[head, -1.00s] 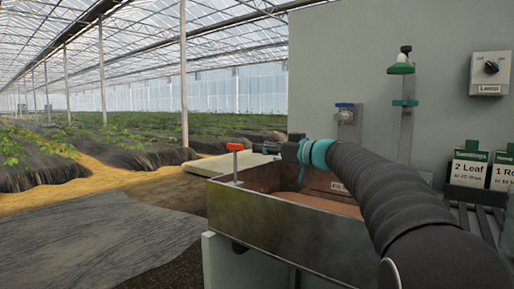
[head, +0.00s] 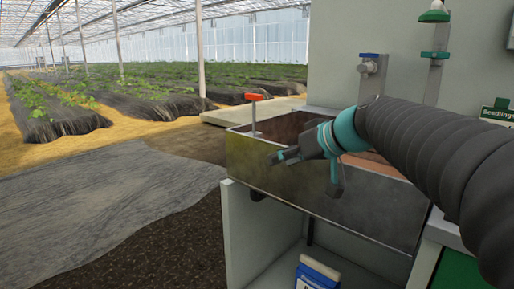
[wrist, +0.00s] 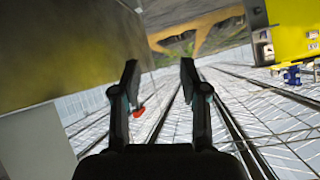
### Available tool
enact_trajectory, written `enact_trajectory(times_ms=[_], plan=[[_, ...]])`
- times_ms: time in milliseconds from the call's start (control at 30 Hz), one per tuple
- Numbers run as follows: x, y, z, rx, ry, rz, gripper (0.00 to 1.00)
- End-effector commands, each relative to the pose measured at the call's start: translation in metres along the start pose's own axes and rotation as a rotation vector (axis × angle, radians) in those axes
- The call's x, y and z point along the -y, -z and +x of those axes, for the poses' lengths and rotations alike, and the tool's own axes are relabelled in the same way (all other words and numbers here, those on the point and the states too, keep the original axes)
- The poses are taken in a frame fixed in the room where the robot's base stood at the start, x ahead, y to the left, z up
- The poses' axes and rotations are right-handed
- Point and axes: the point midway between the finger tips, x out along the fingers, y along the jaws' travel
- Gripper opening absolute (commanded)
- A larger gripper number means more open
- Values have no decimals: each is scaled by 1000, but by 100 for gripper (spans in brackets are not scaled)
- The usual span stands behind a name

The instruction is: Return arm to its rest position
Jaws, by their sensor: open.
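My arm reaches in from the right in the head view. My gripper (head: 282,156) is in front of the upper wall of the metal basin (head: 330,205) in that view, with its fingers toward the left. It also shows in the wrist view (wrist: 159,75), where the two dark fingers stand well apart with nothing between them. The red-handled lever (head: 254,97) stands upright at the basin's rim, above and left of my gripper in the head view. A red piece (wrist: 139,112) shows beside the left finger in the wrist view.
A tap with a blue handle (head: 369,56) and a green-topped fixture (head: 434,16) are on the wall behind. A blue-and-white package (head: 317,274) is under the basin. Open floor (head: 95,205) lies to the left.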

Motion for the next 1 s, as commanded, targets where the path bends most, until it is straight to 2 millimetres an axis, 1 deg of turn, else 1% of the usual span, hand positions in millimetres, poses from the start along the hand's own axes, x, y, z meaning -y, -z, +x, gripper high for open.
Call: enact_trajectory(times_ms=[33,67,100,167,200,267,300,367,400,500,600,700,833,1000], plan=[[10,-24,-9,47,-29,26,44],[13,-39,-13,77,-50,46,44],[17,-59,-18,115,-79,71,44],[22,-90,-27,168,-127,108,44],[25,-111,-34,200,-162,131,44],[28,-142,-43,246,-216,163,44],[29,-162,-50,273,-254,183,44],[31,-192,-60,309,-312,212,44],[31,-211,-66,329,-351,230,44],[30,-253,-80,366,-442,264,44],[27,-283,-91,386,-513,285,44],[24,-302,-97,396,-559,299,44],[23,-311,-100,400,-583,306,44],[22,-312,-100,400,-584,307,44]])
